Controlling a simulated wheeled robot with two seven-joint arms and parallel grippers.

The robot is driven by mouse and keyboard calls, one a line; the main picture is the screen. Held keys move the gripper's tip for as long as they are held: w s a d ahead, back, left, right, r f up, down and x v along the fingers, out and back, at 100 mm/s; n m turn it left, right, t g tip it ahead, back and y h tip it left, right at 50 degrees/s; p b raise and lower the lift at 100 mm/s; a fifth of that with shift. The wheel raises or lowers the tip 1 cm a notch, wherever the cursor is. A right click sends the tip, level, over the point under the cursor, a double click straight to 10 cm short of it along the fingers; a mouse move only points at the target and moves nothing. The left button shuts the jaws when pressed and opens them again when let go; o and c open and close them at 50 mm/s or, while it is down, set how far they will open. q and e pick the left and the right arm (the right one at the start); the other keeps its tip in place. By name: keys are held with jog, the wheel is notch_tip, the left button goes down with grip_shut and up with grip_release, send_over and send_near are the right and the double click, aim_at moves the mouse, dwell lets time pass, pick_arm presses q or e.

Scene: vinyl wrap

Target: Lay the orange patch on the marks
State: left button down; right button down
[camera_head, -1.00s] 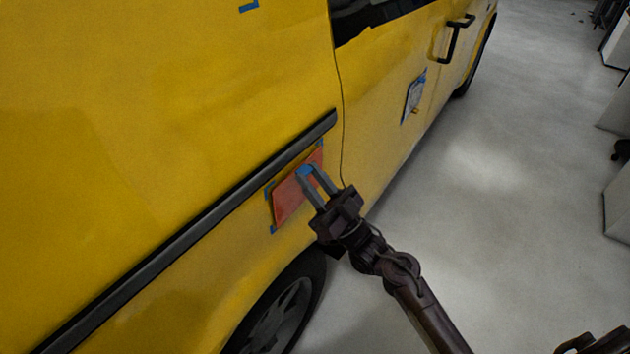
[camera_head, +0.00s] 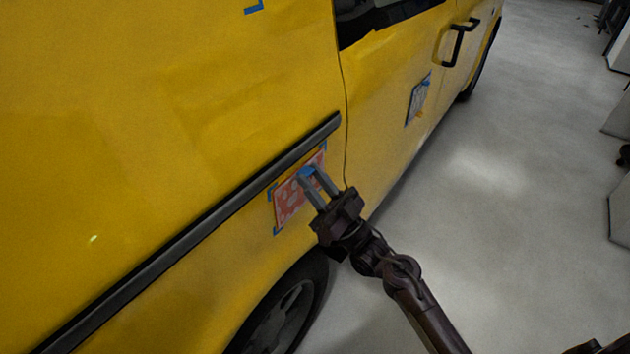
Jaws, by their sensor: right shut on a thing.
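The orange patch (camera_head: 289,204) is a red-orange sheet with pale blotches, against the yellow van's side just below the black trim strip. Blue corner marks (camera_head: 277,231) show around its edges, at the upper left, lower left and upper right. The lower right corner is hidden by my gripper. My right gripper (camera_head: 314,175) reaches in from below right, shut on the patch at a blue tab between its fingertips. Whether the whole sheet touches the panel I cannot tell. My left gripper is not in view.
The black trim strip (camera_head: 200,232) runs diagonally above the patch. A wheel (camera_head: 285,318) lies below. A whitish patch (camera_head: 418,103) with blue corners is on the door farther right, near a black handle (camera_head: 458,42).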

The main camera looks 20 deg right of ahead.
jog(key=c, duration=1.1)
grip_release()
jog(key=shift+w+a, duration=0.1)
